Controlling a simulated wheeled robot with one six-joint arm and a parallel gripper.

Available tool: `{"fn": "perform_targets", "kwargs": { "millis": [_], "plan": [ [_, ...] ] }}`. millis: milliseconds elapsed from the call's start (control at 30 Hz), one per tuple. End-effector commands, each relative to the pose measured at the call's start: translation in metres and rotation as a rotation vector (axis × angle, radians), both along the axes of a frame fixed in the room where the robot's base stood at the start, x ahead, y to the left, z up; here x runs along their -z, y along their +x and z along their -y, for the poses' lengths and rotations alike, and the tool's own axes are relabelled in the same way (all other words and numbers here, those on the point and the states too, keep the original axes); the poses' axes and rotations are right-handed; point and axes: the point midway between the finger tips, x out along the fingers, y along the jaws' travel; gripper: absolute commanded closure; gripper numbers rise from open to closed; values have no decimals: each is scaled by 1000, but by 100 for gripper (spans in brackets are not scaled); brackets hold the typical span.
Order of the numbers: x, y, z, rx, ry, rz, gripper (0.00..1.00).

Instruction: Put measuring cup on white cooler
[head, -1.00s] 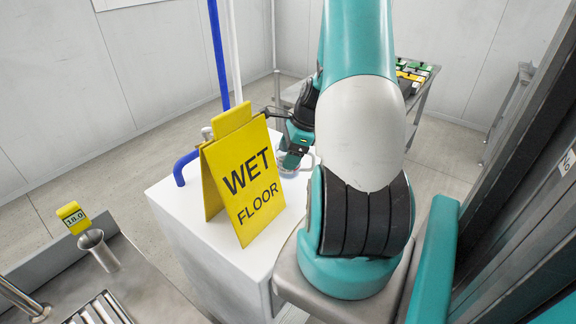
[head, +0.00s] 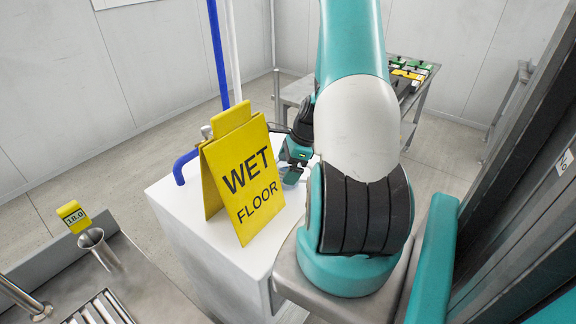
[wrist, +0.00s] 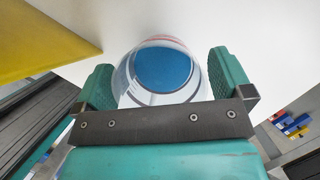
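The measuring cup (wrist: 190,92) is clear, with red marks and a blue round area inside. In the wrist view it sits between the two fingers of my gripper (wrist: 164,85), which lie close against both its sides. The white cooler (head: 215,255) is the large white box in the head view, and its pale top (wrist: 230,25) fills much of the wrist view. My gripper is low over the cooler's top, just right of the sign. The sign and gripper largely hide the cup in the head view, and I cannot tell whether its base touches the cooler.
A yellow wet floor sign (head: 245,185) stands on the cooler, close left of my gripper; its yellow edge (wrist: 40,35) shows in the wrist view. A blue pipe (head: 218,55) rises behind. A bench with coloured items (head: 408,72) stands at the back.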

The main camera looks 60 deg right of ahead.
Motion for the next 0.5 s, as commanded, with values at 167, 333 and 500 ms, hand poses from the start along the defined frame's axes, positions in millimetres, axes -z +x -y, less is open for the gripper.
{"fn": "perform_targets", "kwargs": {
  "millis": [167,333,500],
  "plan": [
    [-2,0,0,0,0,0,2],
    [-17,-4,5,2,-4,3,2],
    [-51,-16,14,3,-6,3,2]
  ]
}}
